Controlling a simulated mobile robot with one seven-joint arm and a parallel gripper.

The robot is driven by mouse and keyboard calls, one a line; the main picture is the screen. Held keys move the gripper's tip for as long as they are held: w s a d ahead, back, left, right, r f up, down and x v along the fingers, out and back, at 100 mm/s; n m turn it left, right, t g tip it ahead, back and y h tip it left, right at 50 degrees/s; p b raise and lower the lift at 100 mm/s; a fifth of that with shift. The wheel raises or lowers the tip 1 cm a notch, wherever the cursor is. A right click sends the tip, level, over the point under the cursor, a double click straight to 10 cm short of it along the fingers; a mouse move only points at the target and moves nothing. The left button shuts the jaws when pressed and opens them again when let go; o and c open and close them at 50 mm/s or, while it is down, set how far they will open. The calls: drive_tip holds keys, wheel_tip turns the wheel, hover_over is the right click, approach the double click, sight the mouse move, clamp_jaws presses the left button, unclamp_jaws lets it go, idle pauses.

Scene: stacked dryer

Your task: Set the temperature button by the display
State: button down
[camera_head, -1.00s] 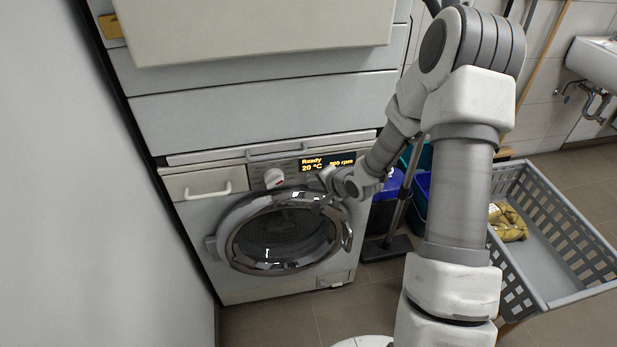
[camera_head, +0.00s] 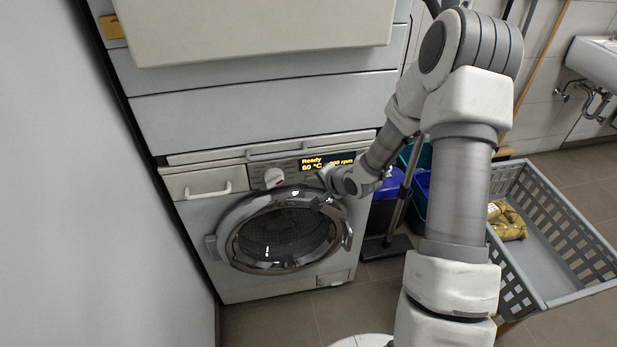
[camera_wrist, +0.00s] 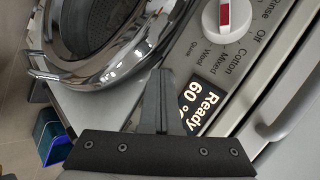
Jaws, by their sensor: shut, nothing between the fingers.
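The washing machine display (camera_head: 314,163) is lit and reads "Ready" and "60 °C", with an rpm value partly covered by my arm. In the wrist view the display (camera_wrist: 200,105) is turned on its side and partly hidden behind my finger. My gripper (camera_wrist: 162,75) is shut and empty, with its tips at the panel beside the display, near the door ring. In the head view my gripper (camera_head: 325,180) is just below the display. The temperature button itself is hidden by my gripper. Whether the tips touch the panel is unclear.
The white program knob (camera_head: 273,178) with a red mark is left of the display. The round chrome door (camera_head: 240,250) is below. A closed drawer (camera_head: 196,187) is at the left. A grey laundry basket (camera_head: 560,285) stands at the right.

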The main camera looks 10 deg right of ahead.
drive_tip(key=shift+s, duration=0.75)
drive_tip(key=shift+s, duration=2.5)
